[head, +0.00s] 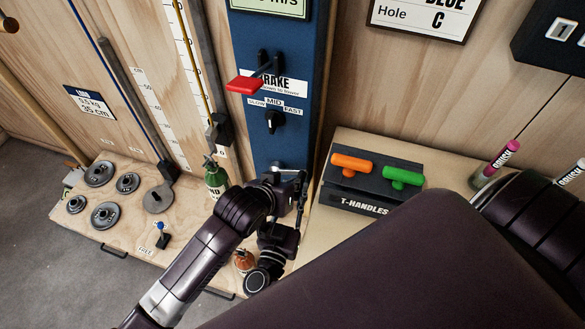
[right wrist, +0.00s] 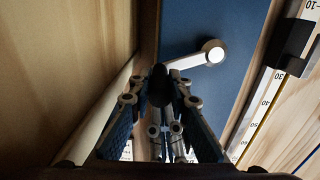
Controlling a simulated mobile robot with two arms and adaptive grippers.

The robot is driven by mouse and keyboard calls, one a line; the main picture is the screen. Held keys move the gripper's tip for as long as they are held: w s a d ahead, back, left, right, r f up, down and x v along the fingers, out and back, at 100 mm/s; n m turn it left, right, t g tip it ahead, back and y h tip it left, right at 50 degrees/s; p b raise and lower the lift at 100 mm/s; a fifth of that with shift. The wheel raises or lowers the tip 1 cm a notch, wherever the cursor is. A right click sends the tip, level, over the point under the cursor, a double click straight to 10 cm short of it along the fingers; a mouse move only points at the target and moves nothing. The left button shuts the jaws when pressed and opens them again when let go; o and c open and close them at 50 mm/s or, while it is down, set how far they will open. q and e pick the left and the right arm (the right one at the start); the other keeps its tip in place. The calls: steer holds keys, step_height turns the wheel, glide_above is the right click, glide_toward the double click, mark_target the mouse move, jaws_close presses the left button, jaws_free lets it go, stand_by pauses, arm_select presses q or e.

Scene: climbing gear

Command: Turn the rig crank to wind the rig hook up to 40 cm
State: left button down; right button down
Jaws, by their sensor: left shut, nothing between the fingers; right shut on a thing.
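The rig crank shows as a grey arm with a pale round hub (right wrist: 213,52) on the blue rig panel (right wrist: 190,25) in the right wrist view. My right gripper (right wrist: 160,115) is shut on the crank's dark handle (right wrist: 160,82). The head view shows a small part of the crank (head: 279,165); the rest is hidden.
The red brake lever (head: 244,84) and speed knob (head: 272,121) are above the crank. A T-handle block (head: 358,188) stands right of the panel. My dark arm link covers the lower right.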

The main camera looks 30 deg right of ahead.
steer(key=shift+w+d+r, duration=0.1)
steer(key=shift+d+r, duration=0.05)
steer(key=shift+r, duration=0.1)
arm_select(q)
steer(key=shift+s+d+f, duration=0.1)
steer(key=shift+s+f, duration=0.15)
steer(key=shift+f, duration=0.55)
steer(key=shift+s+d, duration=0.1)
arm_select(e)
steer(key=c, duration=1.8)
jaws_free()
steer(key=shift+f, duration=0.15)
